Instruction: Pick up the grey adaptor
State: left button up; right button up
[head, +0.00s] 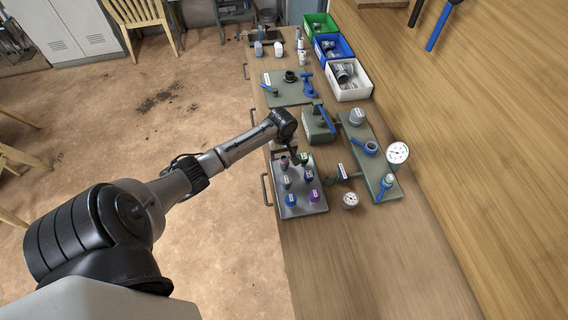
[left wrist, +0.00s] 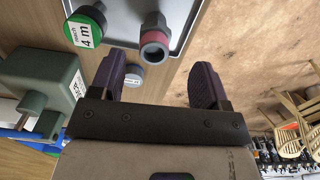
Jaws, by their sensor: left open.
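The grey adaptor, a grey fitting with a reddish band round its end, shows in the left wrist view (left wrist: 155,38). In the head view what looks like the same fitting (head: 284,164) stands at the far left corner of the metal tray (head: 312,208). My left gripper (left wrist: 157,75) is open, and nothing is held between its two dark fingers. The adaptor's end lies just ahead of the gap between the fingertips, apart from both. In the head view my left gripper (head: 292,148) is over the tray's far end, small and partly hidden by its own wrist. My right gripper is not seen.
The tray also holds several capped pieces, among them a green-topped one (left wrist: 85,27), a blue one (head: 291,199) and a purple one (head: 314,196). A green valve block (head: 319,124) stands close beyond the tray. The near bench top is clear.

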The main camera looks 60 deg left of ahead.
aim_at(284, 157)
pick_arm(q)
jog(key=shift+w+a+f, duration=0.1)
jog(key=shift+w+f, duration=0.05)
jog(key=shift+f, duration=1.2)
jog(key=shift+w+f, duration=0.15)
jog(key=shift+f, duration=1.15)
jog(key=c, duration=1)
